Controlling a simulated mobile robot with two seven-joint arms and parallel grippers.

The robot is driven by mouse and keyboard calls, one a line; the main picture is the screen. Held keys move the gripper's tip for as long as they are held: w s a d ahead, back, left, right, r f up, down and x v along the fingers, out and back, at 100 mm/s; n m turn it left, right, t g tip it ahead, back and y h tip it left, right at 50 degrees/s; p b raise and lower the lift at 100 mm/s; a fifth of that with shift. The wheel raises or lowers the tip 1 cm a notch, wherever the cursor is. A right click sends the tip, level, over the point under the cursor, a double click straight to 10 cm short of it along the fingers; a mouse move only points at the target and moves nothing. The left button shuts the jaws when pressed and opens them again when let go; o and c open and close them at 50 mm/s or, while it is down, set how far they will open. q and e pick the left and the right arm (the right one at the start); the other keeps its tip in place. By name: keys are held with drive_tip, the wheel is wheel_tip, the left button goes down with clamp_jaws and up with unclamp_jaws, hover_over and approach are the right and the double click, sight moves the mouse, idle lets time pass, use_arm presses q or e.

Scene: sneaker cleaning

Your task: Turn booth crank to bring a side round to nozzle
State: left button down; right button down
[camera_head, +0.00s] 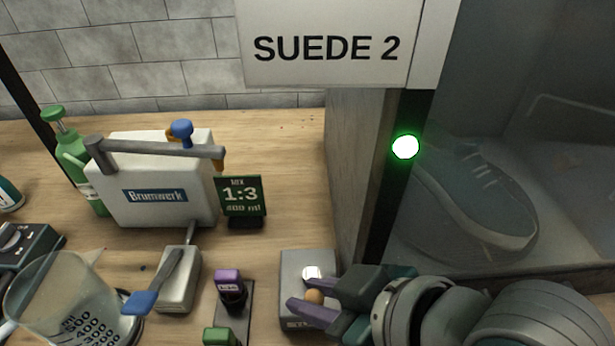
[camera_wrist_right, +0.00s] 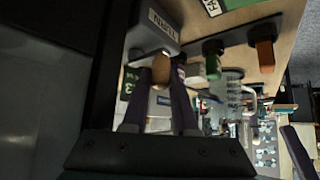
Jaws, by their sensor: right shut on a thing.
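The booth crank's grey box (camera_head: 296,262) stands on the bench in front of the booth; in the right wrist view the box (camera_wrist_right: 148,38) carries a TURN label. My right gripper (camera_head: 313,298) is shut on the crank's brown wooden knob (camera_wrist_right: 161,68), with a purple finger on either side. The crank arm is mostly hidden by the fingers. A grey-green sneaker (camera_head: 478,205) sits inside the booth behind the clear pane, its toe towards the lower right. The nozzle cannot be made out. My left gripper is not in view.
The booth post (camera_head: 385,190) has a lit green lamp (camera_head: 405,147), close behind my right gripper. A SUEDE 2 sign (camera_head: 330,75) hangs above. Left are a Brunwerk machine (camera_head: 160,205), a 1:3 card (camera_head: 241,197), a blue-ended lever (camera_head: 140,301) and a measuring jug (camera_head: 60,295).

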drive_tip(key=c, duration=0.7)
unclamp_jaws()
